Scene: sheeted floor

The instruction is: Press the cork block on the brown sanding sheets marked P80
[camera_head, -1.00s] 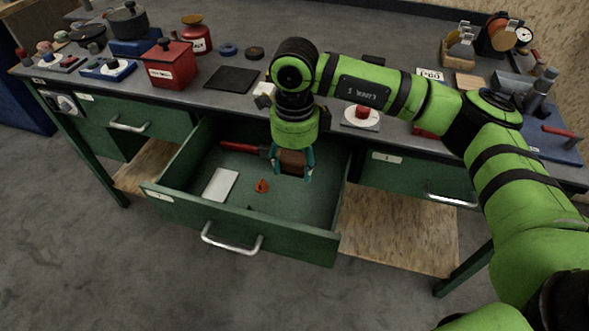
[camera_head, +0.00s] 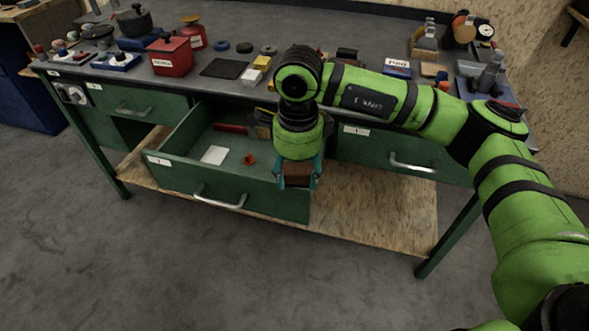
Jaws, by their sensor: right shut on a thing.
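My right gripper (camera_head: 299,184) points down in front of the bench, with its teal fingers on either side of a brown block (camera_head: 299,170), which looks like the cork block. It is shut on the block, at the right end of the open drawer (camera_head: 250,200); the exact height is hard to judge. On the bench top, right of my forearm, a white label (camera_head: 397,64) stands on a blue item; its print is small and I cannot read it surely. A tan flat piece (camera_head: 433,70) lies beside it. I cannot pick out the brown sanding sheets for certain. My left gripper is out of view.
The open drawer holds a white card (camera_head: 215,155), a small orange item (camera_head: 250,159) and a red-handled tool (camera_head: 230,128). A red box (camera_head: 171,57), a dark mat (camera_head: 224,68) and a grey vise (camera_head: 490,75) are on the bench. My right arm crosses above the bench's front edge.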

